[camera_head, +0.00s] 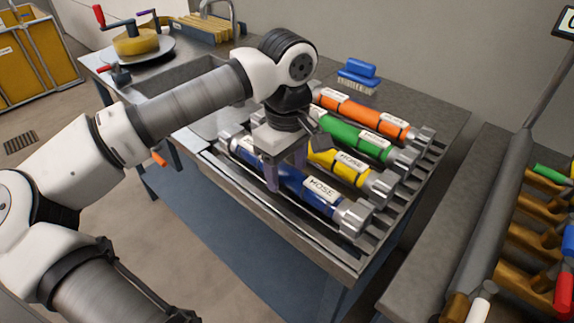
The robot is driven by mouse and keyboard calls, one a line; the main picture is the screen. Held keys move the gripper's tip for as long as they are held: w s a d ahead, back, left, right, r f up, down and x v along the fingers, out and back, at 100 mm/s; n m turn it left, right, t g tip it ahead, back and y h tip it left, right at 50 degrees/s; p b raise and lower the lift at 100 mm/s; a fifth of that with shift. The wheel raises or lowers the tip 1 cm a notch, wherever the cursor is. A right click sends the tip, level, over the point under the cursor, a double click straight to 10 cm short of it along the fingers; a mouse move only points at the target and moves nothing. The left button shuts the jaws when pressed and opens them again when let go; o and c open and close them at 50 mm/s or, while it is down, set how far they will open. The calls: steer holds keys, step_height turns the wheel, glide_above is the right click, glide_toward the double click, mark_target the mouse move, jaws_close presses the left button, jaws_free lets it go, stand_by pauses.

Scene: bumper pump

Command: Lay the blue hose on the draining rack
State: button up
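The blue hose (320,193) is a thick cylinder with metal end fittings and a white "HOSE" label. It lies along the front of the slatted draining rack (384,200), nearest the counter's front edge. My gripper (286,176) points down over the blue hose, left of its label. One purple finger is at the hose's near side and the other towards its far side. Whether the fingers press on the hose cannot be told. The gripper hides part of the hose, and also part of the yellow hose (345,168) behind it.
Green (360,138) and orange (380,117) hoses lie in rows behind the yellow one. A blue brush (358,75) stands at the back. A sink (180,76) and a plate with a yellow object (136,41) are at left. Another counter (463,200) with brown holders is at right.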

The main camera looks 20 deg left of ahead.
mark_target(288, 168)
step_height(288, 168, up, 12)
stand_by(0.6)
